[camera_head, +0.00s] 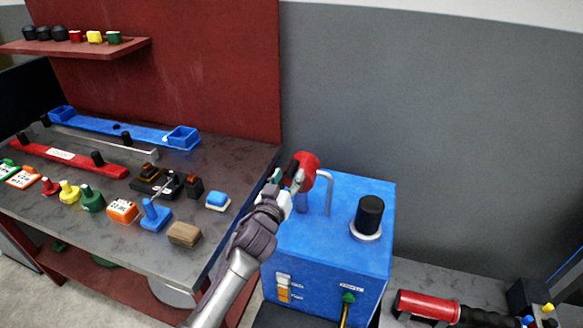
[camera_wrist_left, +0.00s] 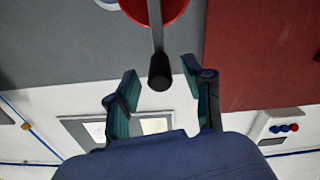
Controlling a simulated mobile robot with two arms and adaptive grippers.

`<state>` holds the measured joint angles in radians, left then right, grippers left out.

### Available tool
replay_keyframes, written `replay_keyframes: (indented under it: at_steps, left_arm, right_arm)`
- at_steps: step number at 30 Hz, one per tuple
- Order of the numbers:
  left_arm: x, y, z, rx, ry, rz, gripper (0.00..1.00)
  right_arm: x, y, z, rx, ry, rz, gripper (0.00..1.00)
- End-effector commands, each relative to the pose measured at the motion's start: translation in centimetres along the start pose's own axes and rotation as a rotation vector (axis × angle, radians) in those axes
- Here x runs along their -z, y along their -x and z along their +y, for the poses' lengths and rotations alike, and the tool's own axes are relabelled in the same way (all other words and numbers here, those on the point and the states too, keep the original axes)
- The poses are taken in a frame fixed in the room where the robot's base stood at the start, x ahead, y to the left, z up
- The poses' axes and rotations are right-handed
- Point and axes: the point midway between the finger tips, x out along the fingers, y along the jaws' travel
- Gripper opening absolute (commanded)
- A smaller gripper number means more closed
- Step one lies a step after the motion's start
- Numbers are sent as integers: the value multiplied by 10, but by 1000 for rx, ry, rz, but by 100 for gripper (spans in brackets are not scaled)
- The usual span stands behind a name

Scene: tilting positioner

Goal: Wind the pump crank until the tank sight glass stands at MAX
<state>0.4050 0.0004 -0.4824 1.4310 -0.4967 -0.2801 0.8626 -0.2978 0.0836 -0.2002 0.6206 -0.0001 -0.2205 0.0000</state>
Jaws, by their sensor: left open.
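The blue pump tank (camera_head: 335,225) stands right of the workbench. A red round hub (camera_head: 304,168) is at its upper left; it also shows as a red disc in the left wrist view (camera_wrist_left: 172,8). A grey crank arm (camera_wrist_left: 156,28) runs from the disc to a black handle (camera_wrist_left: 159,72). My left gripper (camera_head: 287,184) is at the hub. In the left wrist view its open fingers (camera_wrist_left: 160,82) stand either side of the handle, with gaps showing. The sight glass (camera_head: 283,289) on the tank's front shows orange in its lower part; its markings are too small to read. My right gripper is out of view.
A black cap (camera_head: 369,213) and a bent grey pipe (camera_head: 327,190) rise from the tank's top. The workbench (camera_head: 95,235) at left holds several coloured parts and a blue rail (camera_head: 125,130). A red and black cylindrical tool (camera_head: 428,306) lies at lower right.

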Motion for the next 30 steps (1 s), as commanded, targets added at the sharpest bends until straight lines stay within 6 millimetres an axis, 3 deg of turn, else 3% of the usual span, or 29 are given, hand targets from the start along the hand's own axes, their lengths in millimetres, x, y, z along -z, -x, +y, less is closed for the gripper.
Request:
replay_keyframes:
  at_steps: [7, 19, 28, 30]
  left_arm:
    - [0, -26, 0, 0, 0, 1, 52]
    - [0, -31, 0, 0, 0, 0, 52]
    - [0, -31, 0, 0, 0, 0, 2]
    - [0, -31, 0, 0, 0, 0, 0]
  right_arm:
    - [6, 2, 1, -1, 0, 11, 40]
    - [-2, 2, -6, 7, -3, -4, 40]
    - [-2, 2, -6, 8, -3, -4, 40]
    - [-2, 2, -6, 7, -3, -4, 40]
